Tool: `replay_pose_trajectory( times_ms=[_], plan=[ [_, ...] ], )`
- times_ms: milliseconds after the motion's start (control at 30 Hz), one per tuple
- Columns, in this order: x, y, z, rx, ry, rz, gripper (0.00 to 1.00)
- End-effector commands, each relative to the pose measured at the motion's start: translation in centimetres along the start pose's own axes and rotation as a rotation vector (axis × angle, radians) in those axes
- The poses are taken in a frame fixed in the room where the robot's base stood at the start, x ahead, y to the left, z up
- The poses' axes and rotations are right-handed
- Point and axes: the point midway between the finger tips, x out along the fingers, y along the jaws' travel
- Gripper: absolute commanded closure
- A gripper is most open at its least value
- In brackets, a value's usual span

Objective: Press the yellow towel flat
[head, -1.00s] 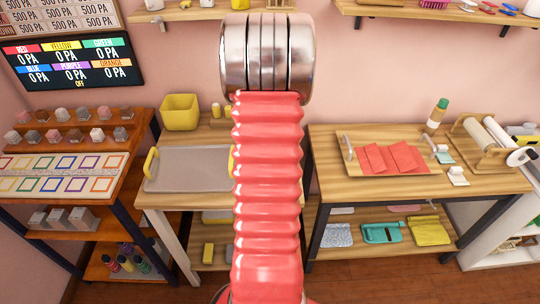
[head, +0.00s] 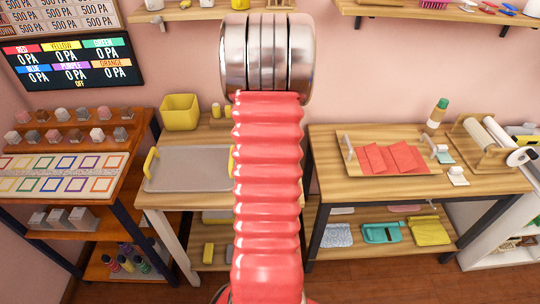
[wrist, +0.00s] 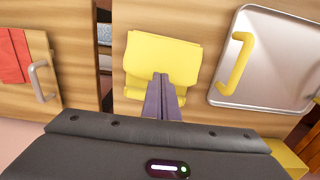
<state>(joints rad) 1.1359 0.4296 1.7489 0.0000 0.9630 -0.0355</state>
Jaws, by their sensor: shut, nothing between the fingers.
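A yellow folded towel (wrist: 160,55) lies on the wooden tabletop in the wrist view, between a grey tray and the gap between two tables. Its lower edge shows a fold or rolled ends. My gripper (wrist: 164,80) is shut and empty, its fingertips overlapping the lower middle of the towel in the picture. I cannot tell whether they touch it. In the head view my arm hides that part of the table. A grey tray (wrist: 285,60) with yellow handles lies right of the towel; it also shows in the head view (head: 188,170).
A wooden tray (head: 356,161) with red cloth sits on the right table. A yellow bin (head: 180,112) stands behind the grey tray. Another yellow folded cloth (head: 430,231) lies on the right table's lower shelf. A pressure board (head: 72,62) hangs at left, its colour entries reading 0 PA.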

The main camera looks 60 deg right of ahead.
Motion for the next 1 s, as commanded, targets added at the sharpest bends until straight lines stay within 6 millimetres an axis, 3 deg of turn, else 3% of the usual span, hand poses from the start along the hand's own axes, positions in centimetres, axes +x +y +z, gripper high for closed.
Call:
replay_pose_trajectory(
  times_ms=[1000],
  plan=[
    [2.9,0.0,0.0,0.0,-0.001,0.0,1.0]
  ],
)
